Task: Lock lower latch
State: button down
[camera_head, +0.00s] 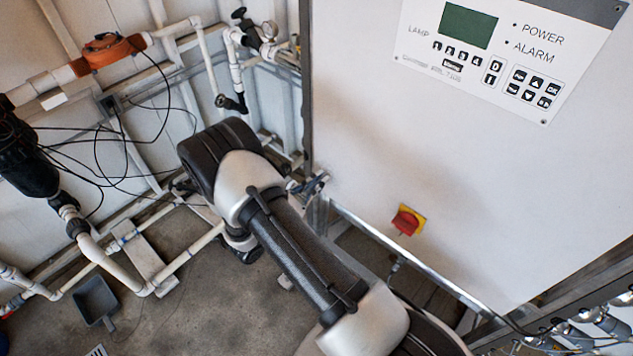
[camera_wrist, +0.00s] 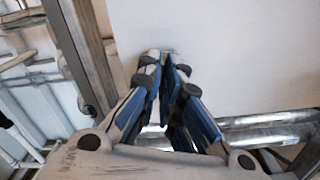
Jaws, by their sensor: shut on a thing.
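A white cabinet door (camera_head: 350,130) with a control panel fills the right of the head view. The door's white face also shows in the wrist view (camera_wrist: 240,60). My gripper (camera_head: 318,182) is at the door's lower left corner, beside the metal frame. In the wrist view my gripper (camera_wrist: 168,60) has its blue-sided fingers drawn together at the tips, against the door's lower left area. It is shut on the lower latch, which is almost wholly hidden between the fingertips. I cannot tell the latch's angle.
A red and yellow rotary switch (camera_head: 408,220) is on the door, right of my gripper. A metal rail (camera_head: 380,240) runs below the door. White pipes (camera_head: 190,245) and black cables (camera_head: 85,150) are at the left. A grey dustpan (camera_head: 96,300) lies on the floor.

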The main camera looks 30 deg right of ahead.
jog(key=shift+n, duration=1.9)
jog(key=c, duration=1.8)
grip_release()
jog(key=v, duration=1.2)
jog(key=shift+r, duration=0.15)
